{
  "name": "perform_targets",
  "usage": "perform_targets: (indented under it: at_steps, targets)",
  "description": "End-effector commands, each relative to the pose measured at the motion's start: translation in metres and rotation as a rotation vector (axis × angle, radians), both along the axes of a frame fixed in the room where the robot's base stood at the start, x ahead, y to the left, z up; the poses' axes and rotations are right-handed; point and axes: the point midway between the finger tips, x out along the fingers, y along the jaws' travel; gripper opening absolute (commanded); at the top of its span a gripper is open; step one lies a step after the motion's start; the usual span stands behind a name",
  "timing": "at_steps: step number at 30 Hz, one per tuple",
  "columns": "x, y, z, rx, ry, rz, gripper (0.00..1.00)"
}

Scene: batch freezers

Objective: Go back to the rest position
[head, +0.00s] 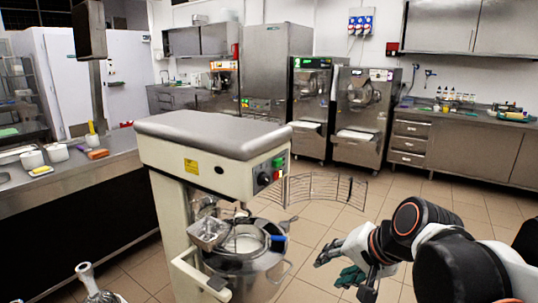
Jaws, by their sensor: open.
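My gripper (338,265) is in the lower right of the head view, at the end of my white and black arm. Its dark fingers are spread and point left, with a greenish part on the lower side. I see nothing held between them. It is over the tiled floor, to the right of a large mixer (207,137) and apart from its metal bowl (262,270). My arm reaches in from the right edge and hides part of the floor.
A curved wire guard (325,190) stands out from the mixer's right side. A steel counter (95,170) with cups runs along the left. Batch freezers (362,115) and another counter (475,148) line the back. Tiled floor (400,190) is clear between them.

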Motion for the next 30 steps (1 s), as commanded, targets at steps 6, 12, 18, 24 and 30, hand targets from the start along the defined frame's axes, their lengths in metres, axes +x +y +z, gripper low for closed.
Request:
perform_targets:
  at_steps: [6, 12, 18, 24, 30]
  targets:
    - [-0.062, -0.024, -0.009, -0.302, -0.079, 0.176, 0.41]
    - [-0.101, -0.045, -0.02, -0.534, -0.124, 0.319, 0.41]
    - [-0.117, -0.056, -0.025, -0.64, -0.14, 0.387, 0.41]
    - [-0.118, -0.057, -0.025, -0.653, -0.142, 0.394, 0.41]
    - [-0.118, -0.057, -0.025, -0.651, -0.142, 0.393, 0.41]
